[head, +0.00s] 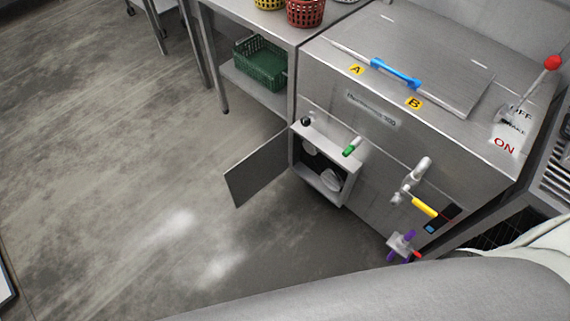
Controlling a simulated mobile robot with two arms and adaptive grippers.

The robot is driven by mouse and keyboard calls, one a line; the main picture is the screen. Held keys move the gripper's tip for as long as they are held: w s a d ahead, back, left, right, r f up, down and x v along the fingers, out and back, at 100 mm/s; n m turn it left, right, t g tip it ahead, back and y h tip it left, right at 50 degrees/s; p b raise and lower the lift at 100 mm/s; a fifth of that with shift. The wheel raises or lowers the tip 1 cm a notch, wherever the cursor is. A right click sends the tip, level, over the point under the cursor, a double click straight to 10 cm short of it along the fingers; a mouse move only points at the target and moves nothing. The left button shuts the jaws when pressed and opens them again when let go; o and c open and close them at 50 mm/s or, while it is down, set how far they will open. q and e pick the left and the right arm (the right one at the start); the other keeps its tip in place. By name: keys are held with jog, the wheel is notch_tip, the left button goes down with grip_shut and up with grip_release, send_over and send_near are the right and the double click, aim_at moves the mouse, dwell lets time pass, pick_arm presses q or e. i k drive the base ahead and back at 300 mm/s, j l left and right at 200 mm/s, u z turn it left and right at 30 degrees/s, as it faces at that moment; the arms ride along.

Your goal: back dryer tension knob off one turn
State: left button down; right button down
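The steel machine (350,125), which I take to be the dryer, stands at the right with a lettered nameplate (374,110). On its lower front is a box-shaped compartment (319,190) whose door (257,168) hangs open to the left. Pale round parts (330,180) show inside. A small black knob (306,121) sits at the compartment's top left corner; I cannot tell whether it is the tension knob. Neither gripper is in view.
A red-balled lever (552,62) stands by an OFF/BRAKE/ON plate (505,147). The front carries green (352,146), yellow (424,207) and purple (402,247) handles. The lid has a blue handle (395,72). A table (270,27) stands behind, a green crate (259,70) below. Floor at left is clear.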

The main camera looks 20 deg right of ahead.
aim_at(305, 121)
jog(key=i+j+z, duration=0.1)
jog(key=z, duration=0.35)
jog(key=j+z, duration=0.1)
jog(key=z, duration=0.3)
jog(key=i+j+z, duration=0.1)
jog(key=z, duration=0.35)
jog(key=j+z, duration=0.2)
jog(key=z, duration=0.25)
jog(key=j+z, duration=0.25)
jog(key=j, duration=0.2)
jog(key=k+j+z, duration=0.2)
jog(key=j, duration=0.25)
jog(key=j+z, duration=0.25)
jog(key=j, duration=0.25)
jog(key=k+j+z, duration=0.1)
jog(key=j+z, duration=0.15)
jog(key=j, duration=0.15)
jog(key=k+j+z, duration=0.2)
jog(key=j, duration=0.2)
jog(key=k+j, duration=0.15)
jog(key=j, duration=0.2)
jog(key=k+j, duration=0.15)
jog(key=j, duration=0.2)
jog(key=k+j, duration=0.15)
jog(key=j, duration=0.2)
jog(key=k+j, duration=0.15)
jog(key=j, duration=0.15)
